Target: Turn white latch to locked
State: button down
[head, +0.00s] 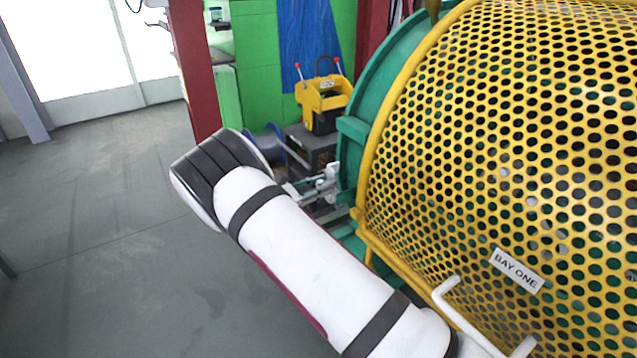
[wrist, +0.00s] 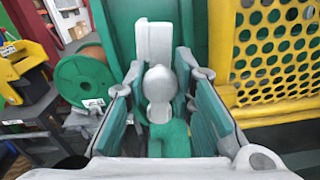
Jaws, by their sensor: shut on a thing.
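The white latch (wrist: 155,42) shows in the middle of the wrist view, with an upright plate and a rounded knob in front of it. It is mounted by the green frame of the machine. My gripper (wrist: 160,78) has a finger on each side of the knob and is shut on the latch. The contact at the fingertips is partly hidden. In the head view my gripper (head: 318,187) is small, beyond my white arm, at the left edge of the yellow guard. The latch cannot be made out clearly there.
The perforated yellow guard (head: 500,130) with a "BAY ONE" label (head: 517,269) and a white handle fills the right. A yellow device (head: 322,103) on a dark cabinet stands behind my gripper. A green reel (wrist: 82,80) is left of the latch. Open floor (head: 90,220) lies left.

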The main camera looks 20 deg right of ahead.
jog(key=s+d+f+m+b, duration=0.1)
jog(key=s+f+m, duration=0.4)
jog(key=m, duration=1.1)
jog(key=shift+s+d+f+b, duration=0.4)
jog(key=shift+f+b, duration=0.45)
jog(key=shift+f, duration=0.3)
jog(key=c, duration=1.4)
grip_release()
jog(key=shift+o, duration=0.2)
jog(key=v, duration=1.2)
